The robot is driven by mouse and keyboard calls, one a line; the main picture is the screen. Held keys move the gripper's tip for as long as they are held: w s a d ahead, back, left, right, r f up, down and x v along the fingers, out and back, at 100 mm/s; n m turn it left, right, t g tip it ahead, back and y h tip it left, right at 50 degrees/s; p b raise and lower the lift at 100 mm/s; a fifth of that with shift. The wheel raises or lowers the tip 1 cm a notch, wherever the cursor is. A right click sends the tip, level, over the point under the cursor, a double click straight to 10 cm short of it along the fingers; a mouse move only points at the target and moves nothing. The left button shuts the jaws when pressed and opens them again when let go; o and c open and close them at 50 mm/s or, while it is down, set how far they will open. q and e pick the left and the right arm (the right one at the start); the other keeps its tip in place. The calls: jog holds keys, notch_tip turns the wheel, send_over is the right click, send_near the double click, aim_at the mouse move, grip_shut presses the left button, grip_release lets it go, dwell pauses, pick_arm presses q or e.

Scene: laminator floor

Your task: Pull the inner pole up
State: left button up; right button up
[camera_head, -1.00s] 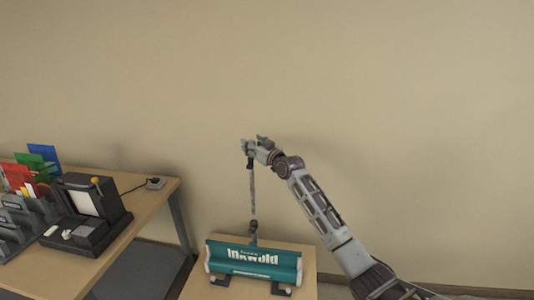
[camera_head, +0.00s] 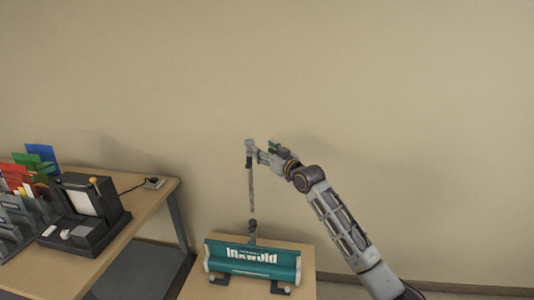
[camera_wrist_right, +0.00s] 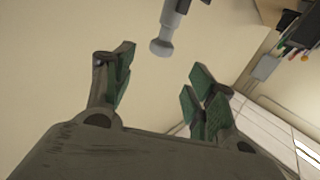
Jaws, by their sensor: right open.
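The inner pole (camera_head: 251,188) stands upright, thin and grey, with a dark collar and a pale cap at its top. Its pale, round-ended top also shows in the right wrist view (camera_wrist_right: 165,38), beyond my fingertips. It rises from a dark fitting (camera_head: 253,226) behind the teal banner stand base (camera_head: 253,262), which has white lettering. My right gripper (camera_head: 261,152) is just right of the pole's top. In the right wrist view its green-padded fingers (camera_wrist_right: 158,82) are spread apart with nothing between them. My left gripper is not in view.
The banner base sits on a small wooden table (camera_head: 205,291). At left, a larger desk (camera_head: 148,208) holds a dark machine (camera_head: 88,212), coloured folders (camera_head: 35,160) and a small box with a cable (camera_head: 154,183).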

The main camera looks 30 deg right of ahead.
jog(key=shift+s+d, duration=0.1)
jog(key=shift+s, duration=0.5)
